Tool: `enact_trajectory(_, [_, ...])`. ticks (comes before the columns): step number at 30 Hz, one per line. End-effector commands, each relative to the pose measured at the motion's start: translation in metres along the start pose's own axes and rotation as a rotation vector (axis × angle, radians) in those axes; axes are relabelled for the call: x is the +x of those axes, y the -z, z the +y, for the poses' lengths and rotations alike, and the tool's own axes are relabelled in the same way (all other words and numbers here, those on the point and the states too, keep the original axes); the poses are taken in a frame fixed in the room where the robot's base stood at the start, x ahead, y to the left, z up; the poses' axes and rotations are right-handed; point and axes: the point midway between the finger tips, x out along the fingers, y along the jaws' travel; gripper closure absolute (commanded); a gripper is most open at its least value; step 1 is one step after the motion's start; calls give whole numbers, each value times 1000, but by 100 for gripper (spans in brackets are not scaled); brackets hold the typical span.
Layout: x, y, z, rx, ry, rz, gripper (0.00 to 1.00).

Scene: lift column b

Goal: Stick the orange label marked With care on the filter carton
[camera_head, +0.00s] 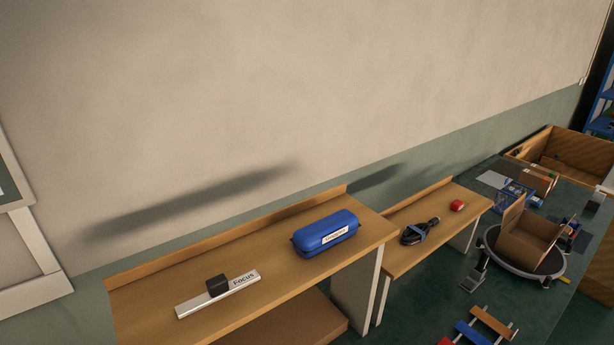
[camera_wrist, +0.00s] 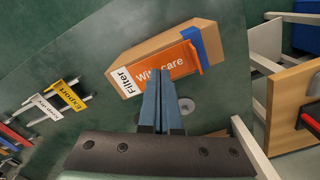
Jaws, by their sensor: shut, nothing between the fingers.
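In the wrist view, the filter carton (camera_wrist: 160,45) is a brown box lying on a dark green surface. A white label reading Filter (camera_wrist: 125,80) is at the left end of its near side. The orange label marked With care (camera_wrist: 181,62) lies along that same side, to the right of the white one. Its right end shows a raised orange edge, and I cannot tell whether it is flat against the carton all along. My gripper (camera_wrist: 165,77) is shut and empty, its fingertips in front of the orange label's lower edge. Whether they touch it is unclear.
A yellow Export label (camera_wrist: 68,94) and a white label (camera_wrist: 46,107) sit on small stands to the left. In the head view, an open box (camera_head: 530,235) stands on a round turntable. A blue case (camera_head: 326,233) lies on a wooden shelf.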

Motion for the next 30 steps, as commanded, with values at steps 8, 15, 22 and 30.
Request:
enact_trajectory(8, [-26, 0, 0, 0, 0, 0, 100])
enact_trajectory(15, [-43, 0, 0, 0, 0, 1, 100])
enact_trajectory(22, [-44, 0, 0, 0, 0, 1, 100])
enact_trajectory(30, [-50, 17, 2, 2, -6, 49, 100])
